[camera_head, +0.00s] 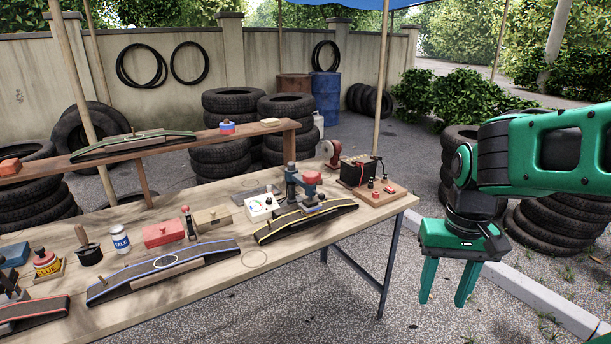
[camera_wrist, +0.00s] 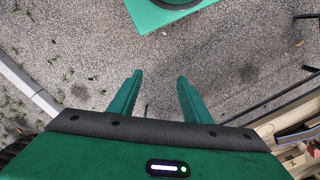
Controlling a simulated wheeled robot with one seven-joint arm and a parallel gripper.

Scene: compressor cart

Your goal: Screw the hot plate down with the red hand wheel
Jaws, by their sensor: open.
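The red hand wheel (camera_head: 312,178) sits on top of a blue-grey clamp (camera_head: 291,180) toward the right end of the workbench. The clamp stands at a dark, yellow-edged strip on a curved support (camera_head: 335,208). The hot plate seems to be the small part under the wheel; it is too small to tell whether it touches the strip. My gripper (camera_head: 443,300) is open and empty, pointing down beyond the bench's right end, well apart from the wheel. Its two green fingers also show in the wrist view (camera_wrist: 160,76), with only paving between them.
The workbench (camera_head: 215,283) also holds a white box with a dial (camera_head: 261,207), a red box (camera_head: 164,233), a blue-edged strip (camera_head: 165,268) and a battery on a board (camera_head: 357,170). A raised shelf (camera_head: 160,146) runs behind. Paving around my gripper is clear.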

